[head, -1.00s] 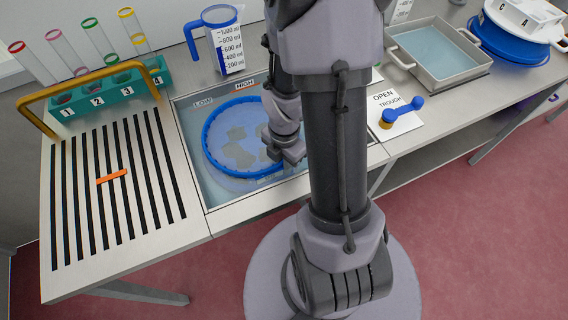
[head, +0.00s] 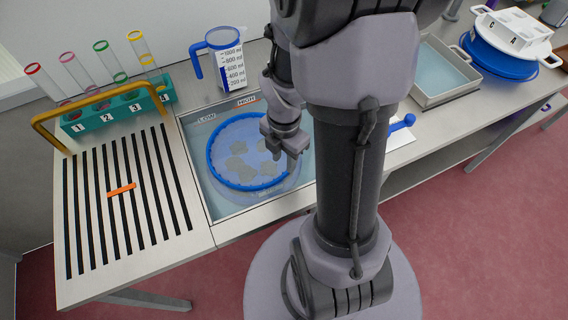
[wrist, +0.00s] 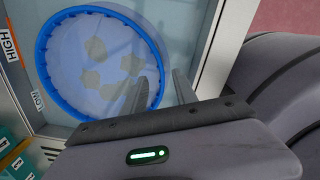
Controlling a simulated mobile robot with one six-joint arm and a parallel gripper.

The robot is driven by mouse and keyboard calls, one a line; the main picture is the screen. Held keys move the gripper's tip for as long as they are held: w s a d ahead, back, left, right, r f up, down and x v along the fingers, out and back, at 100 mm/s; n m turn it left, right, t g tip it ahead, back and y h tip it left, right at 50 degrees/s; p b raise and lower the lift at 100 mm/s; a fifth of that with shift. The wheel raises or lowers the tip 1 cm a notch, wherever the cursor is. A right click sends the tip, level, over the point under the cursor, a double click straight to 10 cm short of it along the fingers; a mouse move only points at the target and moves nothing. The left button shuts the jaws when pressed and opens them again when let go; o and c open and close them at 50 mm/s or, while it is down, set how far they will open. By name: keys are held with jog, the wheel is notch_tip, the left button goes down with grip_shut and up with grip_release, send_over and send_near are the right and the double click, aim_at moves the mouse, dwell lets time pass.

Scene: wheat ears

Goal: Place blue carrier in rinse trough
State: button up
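A round blue-rimmed carrier (head: 209,157) with a see-through floor and several grey patches sits inside the water-filled trough (head: 222,209) labelled LOW and HIGH. It also fills the upper left of the wrist view (wrist: 43,62). My gripper (head: 289,152) is over the right side of the carrier. In the wrist view my gripper's two fingers (wrist: 162,92) are apart, with the carrier's right rim showing between them. I cannot tell whether they reach down around the rim or hover above it. My arm hides the trough's right end.
A striped draining board (head: 125,205) with an orange strip (head: 122,190) lies left. Behind are a teal test-tube rack (head: 100,117) with a yellow handle and a blue-handled jug (head: 226,60). A grey square pan (head: 437,72) of liquid and stacked blue and white trays (head: 500,62) stand right.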

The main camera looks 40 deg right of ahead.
jog(key=shift+r, duration=0.85)
jog(key=s+a+r+m+t+y, duration=0.1)
jog(key=s+a+r+m+t, duration=0.1)
jog(key=a+r+m, duration=0.7)
jog(key=s+a+r+m+t+y, duration=0.1)
jog(key=s+a+r+m+t, duration=0.1)
jog(key=a+r+m, duration=0.6)
notch_tip(320, 180, up, 4)
jog(key=m+t, duration=0.1)
jog(key=m, duration=0.5)
jog(key=shift+s+a+f+m+t, duration=0.15)
jog(key=shift+s+a+m+t, duration=0.15)
jog(key=shift+a+t, duration=0.1)
